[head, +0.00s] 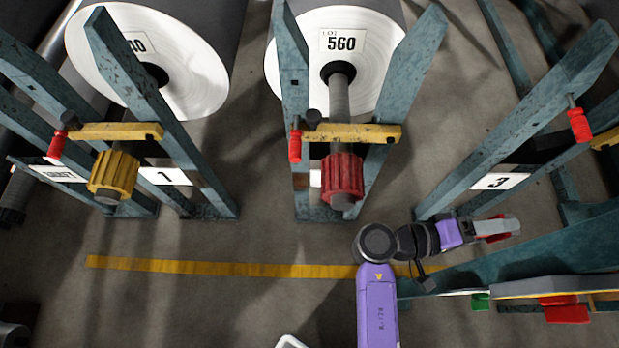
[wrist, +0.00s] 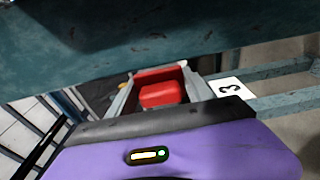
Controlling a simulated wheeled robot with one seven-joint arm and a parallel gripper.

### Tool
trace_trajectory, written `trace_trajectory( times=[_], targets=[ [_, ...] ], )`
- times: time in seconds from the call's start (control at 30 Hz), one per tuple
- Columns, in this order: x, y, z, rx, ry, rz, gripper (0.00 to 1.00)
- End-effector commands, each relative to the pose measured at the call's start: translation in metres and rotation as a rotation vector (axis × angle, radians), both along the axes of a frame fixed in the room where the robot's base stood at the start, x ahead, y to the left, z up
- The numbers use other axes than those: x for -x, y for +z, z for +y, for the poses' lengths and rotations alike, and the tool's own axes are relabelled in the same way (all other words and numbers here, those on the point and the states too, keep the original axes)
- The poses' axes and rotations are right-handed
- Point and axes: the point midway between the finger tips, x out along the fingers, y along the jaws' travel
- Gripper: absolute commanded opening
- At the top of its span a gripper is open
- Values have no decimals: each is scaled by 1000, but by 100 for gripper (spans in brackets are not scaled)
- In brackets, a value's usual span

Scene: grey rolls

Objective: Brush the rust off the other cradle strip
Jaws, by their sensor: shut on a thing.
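My gripper (head: 497,228) is stretched out to the right, beside the stand marked 3 and above a teal beam. It is shut on a red block (wrist: 162,93), which shows between the grey fingers in the wrist view. This may be the brush; no bristles show. Teal stands carry yellow crossbars, one at the left (head: 115,131) and one in the middle (head: 352,134). The stand at the right (head: 530,125) holds no roll that I can see. I cannot make out a cradle strip or rust for certain. Whether the red block touches anything is unclear.
Large rolls stand at the left (head: 190,65) and middle (head: 300,60). A yellow knob (head: 113,176) and a red one (head: 342,178) end their shafts. A teal beam (head: 510,258) lies close to my gripper. A grey shelf (head: 555,287) with red and green things is at lower right.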

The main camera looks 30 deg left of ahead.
Motion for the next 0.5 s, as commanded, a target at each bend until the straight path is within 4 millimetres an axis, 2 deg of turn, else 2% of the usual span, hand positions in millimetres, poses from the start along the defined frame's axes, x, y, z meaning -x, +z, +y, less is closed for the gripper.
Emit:
trace_trajectory(
  times=[0.4, 0.5],
  targets=[
    [0, -2, 3, 22, 7, 27, 27],
    [3, -23, 23, 66, 52, 80, 27]
  ],
)
